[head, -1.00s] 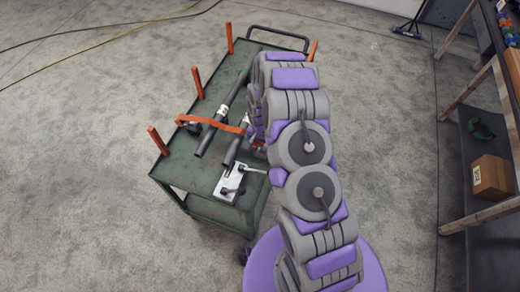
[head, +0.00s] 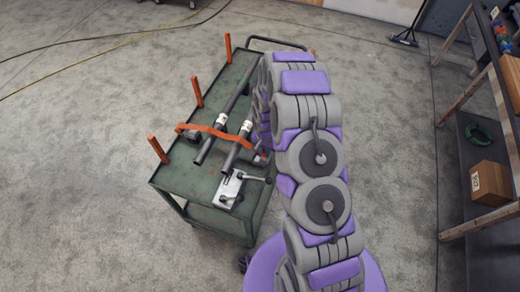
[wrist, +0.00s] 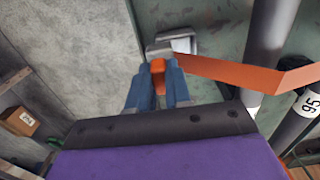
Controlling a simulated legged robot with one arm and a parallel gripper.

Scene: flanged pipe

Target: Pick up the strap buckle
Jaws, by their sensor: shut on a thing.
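The orange strap (head: 212,131) crosses two dark pipes on the green cart in the head view. In the wrist view the strap (wrist: 235,75) runs from near my fingertips to the right. My gripper (wrist: 160,70) has its two blue fingers closed around a small orange piece at the strap's end. The grey metal buckle (wrist: 158,48) shows just beyond the fingertips. In the head view my arm hides most of the gripper and the buckle; the strap's right end passes close to it.
The pipes (head: 233,155) lie along the green cart (head: 178,180), which has orange posts (head: 158,149) on its left edge. A metal clamp block (head: 229,190) sits near the front. A shelf with a cardboard box (head: 490,182) stands at right. Open floor lies left.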

